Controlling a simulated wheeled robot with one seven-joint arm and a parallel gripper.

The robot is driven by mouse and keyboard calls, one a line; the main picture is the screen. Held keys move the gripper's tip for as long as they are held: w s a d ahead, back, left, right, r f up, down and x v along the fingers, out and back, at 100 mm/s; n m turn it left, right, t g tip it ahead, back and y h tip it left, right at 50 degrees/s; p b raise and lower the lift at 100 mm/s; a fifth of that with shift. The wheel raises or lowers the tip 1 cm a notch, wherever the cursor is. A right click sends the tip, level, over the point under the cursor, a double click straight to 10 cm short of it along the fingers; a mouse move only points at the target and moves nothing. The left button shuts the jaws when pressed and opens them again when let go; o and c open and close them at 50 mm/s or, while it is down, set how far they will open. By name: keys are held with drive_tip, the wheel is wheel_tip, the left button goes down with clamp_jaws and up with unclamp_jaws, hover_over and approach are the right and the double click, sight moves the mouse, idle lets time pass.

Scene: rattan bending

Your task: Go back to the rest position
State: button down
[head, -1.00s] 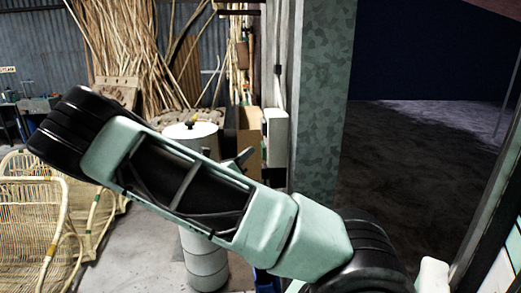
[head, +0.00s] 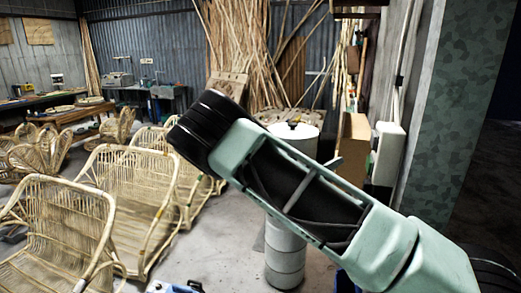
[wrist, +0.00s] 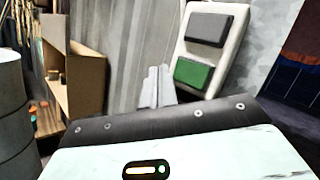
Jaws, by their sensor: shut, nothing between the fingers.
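My gripper (wrist: 157,88) shows in the wrist view as two pale grey fingers side by side. The fingers are together and hold nothing. They point toward a grey wall and appear apart from everything around them. In the head view my arm crosses from the middle down to the lower right corner, and I cannot clearly make out the gripper there.
Rattan chairs (head: 145,200) fill the left floor. A grey drum (head: 285,255) stands partly behind my arm. A brown box (head: 353,150) is by the wall; a white box with green and black pads (wrist: 205,50) is near my gripper. Bare floor (head: 205,250) lies between chairs and drum.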

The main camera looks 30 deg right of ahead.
drive_tip(key=s+a+f+m+g+y+b, duration=0.1)
drive_tip(key=s+a+f+m+y+b, duration=0.4)
drive_tip(key=a+f, duration=0.35)
drive_tip(key=s+a+f+m+y+b, duration=0.25)
drive_tip(key=s+a+f+y, duration=0.25)
drive_tip(key=a+f+y, duration=0.3)
drive_tip(key=s+a+m+t+y+b, duration=0.1)
drive_tip(key=s+a+m+y+b, duration=0.1)
drive_tip(key=a, duration=0.6)
drive_tip(key=s+a+m+t+y+b, duration=0.1)
drive_tip(key=s+a+m+y+b, duration=0.1)
drive_tip(key=s+a, duration=0.5)
drive_tip(key=s+a+m+t+y+b, duration=0.1)
drive_tip(key=s+a+m+y+b, duration=0.2)
drive_tip(key=a, duration=0.7)
drive_tip(key=shift+s+y, duration=0.9)
drive_tip(key=shift+s, duration=0.35)
drive_tip(key=shift+w, duration=0.1)
